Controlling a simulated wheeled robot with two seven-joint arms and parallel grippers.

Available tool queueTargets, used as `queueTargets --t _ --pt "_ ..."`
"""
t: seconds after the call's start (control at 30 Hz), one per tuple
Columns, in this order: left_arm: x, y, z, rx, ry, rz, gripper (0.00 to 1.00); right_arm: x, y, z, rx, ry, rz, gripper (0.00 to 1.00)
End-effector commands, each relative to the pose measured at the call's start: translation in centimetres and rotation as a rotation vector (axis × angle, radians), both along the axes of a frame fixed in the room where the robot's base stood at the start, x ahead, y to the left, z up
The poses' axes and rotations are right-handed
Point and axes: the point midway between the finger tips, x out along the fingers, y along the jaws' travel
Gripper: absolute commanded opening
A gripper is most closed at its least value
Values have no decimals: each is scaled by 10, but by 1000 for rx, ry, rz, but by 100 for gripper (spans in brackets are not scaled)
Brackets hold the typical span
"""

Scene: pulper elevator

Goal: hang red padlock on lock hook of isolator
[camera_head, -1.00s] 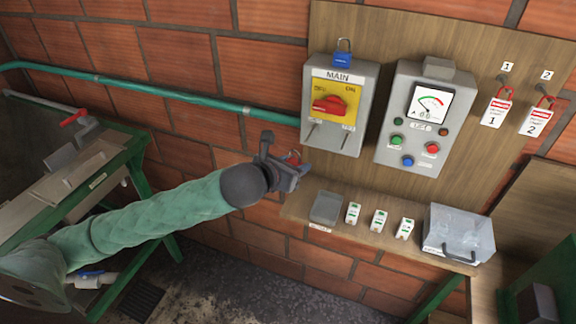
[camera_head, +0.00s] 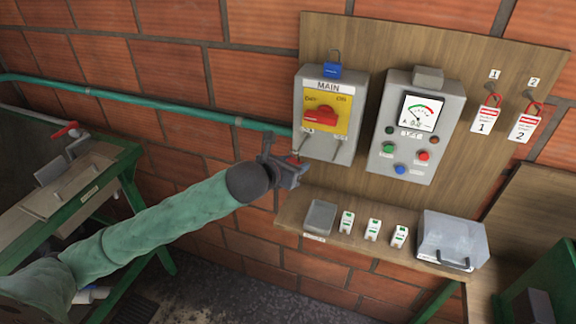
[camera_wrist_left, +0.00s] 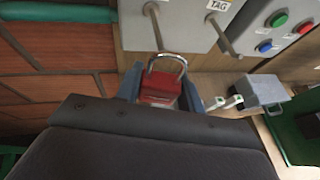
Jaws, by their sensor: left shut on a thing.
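My left gripper (camera_head: 292,172) is shut on the red padlock (camera_wrist_left: 158,88), with the padlock between its fingers in the left wrist view. The padlock's silver shackle points up, its top close to the lower end of the left rod-like hook (camera_wrist_left: 153,25). I cannot tell whether they touch. In the head view only a bit of red (camera_head: 293,160) shows at the fingers. The isolator (camera_head: 345,140) is a grey box marked MAIN with a yellow plate and red handle (camera_head: 320,115). The gripper is just below its lower left corner. A right hook (camera_wrist_left: 222,36) sits under a TAG label.
A blue padlock (camera_head: 332,71) sits on top of the isolator. A meter box (camera_head: 440,150) with buttons is to its right. Below, a shelf (camera_head: 345,245) holds a grey box, several small white-green items and a clear case (camera_head: 450,237). Red tags (camera_head: 484,122) hang at right.

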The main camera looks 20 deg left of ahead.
Motion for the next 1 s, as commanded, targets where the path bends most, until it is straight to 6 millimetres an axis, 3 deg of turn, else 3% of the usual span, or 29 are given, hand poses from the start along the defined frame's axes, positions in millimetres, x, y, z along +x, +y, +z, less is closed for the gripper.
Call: queueTargets --t 0.6,1.0 --pt "29 -1 -4 2 -2 0 13 -1 -1 0 -1 1 0 36" --pt "36 -1 -11 2 -2 1 13 0 1 0 1 1 -2 36"
